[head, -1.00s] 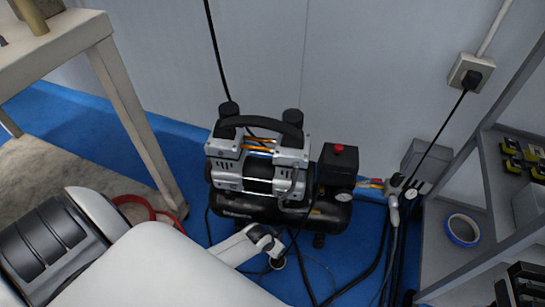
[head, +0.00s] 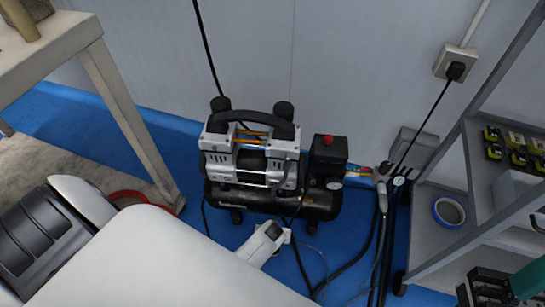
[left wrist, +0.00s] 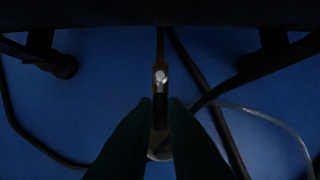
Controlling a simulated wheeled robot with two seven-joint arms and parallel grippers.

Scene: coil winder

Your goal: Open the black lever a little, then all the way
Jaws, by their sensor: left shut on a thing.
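In the left wrist view, a black lever (left wrist: 159,117) sits between the two dark green fingers of my left gripper (left wrist: 160,104), which is shut on it. A brass-coloured fitting with a bright metal screw head (left wrist: 160,78) lies just above the fingertips. The lever and fingertips do not show in the head view. There, my left wrist (head: 266,240) is low in front of the compressor (head: 252,165), which has a black tank and silver motor.
Black hoses and cables run over the blue floor (head: 225,235). A grey shelf (head: 425,200) with blue tape (head: 449,212) stands right. A table leg (head: 130,115) stands left. A dark and teal object (head: 490,288) is at the lower right edge.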

